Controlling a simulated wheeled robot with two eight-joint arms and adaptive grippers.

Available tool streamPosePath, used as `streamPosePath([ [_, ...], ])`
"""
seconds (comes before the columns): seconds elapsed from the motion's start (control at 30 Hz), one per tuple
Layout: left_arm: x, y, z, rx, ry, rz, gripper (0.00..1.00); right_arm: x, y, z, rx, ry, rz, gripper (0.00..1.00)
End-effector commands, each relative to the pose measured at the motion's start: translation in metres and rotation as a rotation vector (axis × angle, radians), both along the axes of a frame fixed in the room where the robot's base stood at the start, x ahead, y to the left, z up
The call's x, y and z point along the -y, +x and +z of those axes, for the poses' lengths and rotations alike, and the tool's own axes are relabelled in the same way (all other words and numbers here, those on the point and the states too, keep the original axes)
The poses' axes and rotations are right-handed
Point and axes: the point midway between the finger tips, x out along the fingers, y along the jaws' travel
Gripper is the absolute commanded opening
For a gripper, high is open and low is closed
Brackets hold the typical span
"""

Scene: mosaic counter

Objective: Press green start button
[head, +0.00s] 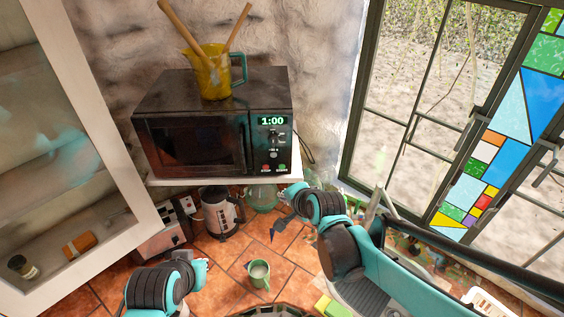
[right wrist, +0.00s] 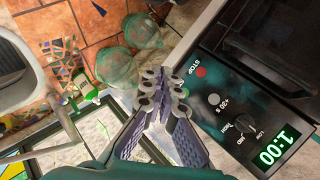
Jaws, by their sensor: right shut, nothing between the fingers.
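The black microwave (head: 190,130) stands on a shelf, with its door closed and its lit display (head: 271,121) reading 1:00. The small green start button (head: 282,166) is at the bottom right of its panel, beside the red stop button (head: 266,168).
A yellow jug (head: 212,75) with wooden utensils stands on the microwave. A kettle (head: 219,212), a toaster (head: 160,238) and a green mug (head: 259,273) stand on the tiled counter below.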

Motion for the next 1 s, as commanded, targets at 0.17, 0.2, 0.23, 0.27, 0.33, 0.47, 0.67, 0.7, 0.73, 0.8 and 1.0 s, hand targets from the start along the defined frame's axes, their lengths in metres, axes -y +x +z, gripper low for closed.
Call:
streamPosePath([
  [0.17, 0.000, 0.000, -0.001, 0.000, 0.000, 0.000, 0.00, 0.000, 0.000, -0.001, 0.000, 0.000, 0.000, 0.00],
  [0.2, 0.000, 0.000, -0.001, 0.000, 0.000, 0.000, 0.00, 0.000, 0.000, -0.001, 0.000, 0.000, 0.000, 0.00],
  [0.23, 0.000, 0.000, -0.001, 0.000, 0.000, 0.000, 0.00, 0.000, 0.000, -0.001, 0.000, -0.001, 0.001, 0.00],
  [0.27, 0.000, 0.000, -0.001, 0.000, 0.000, 0.000, 0.00, 0.000, 0.000, -0.001, 0.000, -0.001, 0.001, 0.00],
  [0.33, 0.000, 0.000, -0.001, 0.000, 0.000, 0.000, 0.00, 0.000, 0.002, -0.001, 0.000, -0.001, 0.001, 0.00],
  [0.47, 0.000, 0.000, -0.003, 0.000, 0.000, 0.000, 0.00, 0.000, 0.011, -0.001, 0.000, -0.001, -0.001, 0.00],
  [0.67, 0.000, 0.000, -0.006, 0.000, 0.000, 0.000, 0.00, 0.000, 0.039, -0.001, 0.000, -0.001, 0.001, 0.00],
  [0.7, 0.000, 0.000, -0.006, 0.000, 0.000, 0.000, 0.00, 0.000, 0.044, -0.001, 0.000, 0.000, 0.000, 0.00],
  [0.73, 0.000, 0.000, -0.006, 0.000, 0.000, 0.000, 0.00, 0.000, 0.049, -0.001, 0.000, 0.000, 0.000, 0.00],
  [0.8, 0.000, 0.000, -0.007, 0.000, 0.000, 0.000, 0.00, 0.000, 0.058, -0.001, 0.000, -0.001, -0.001, 0.00],
  [1.0, 0.000, 0.000, -0.012, 0.000, 0.000, 0.000, 0.00, 0.000, 0.079, -0.001, 0.001, -0.002, 0.001, 0.00],
])
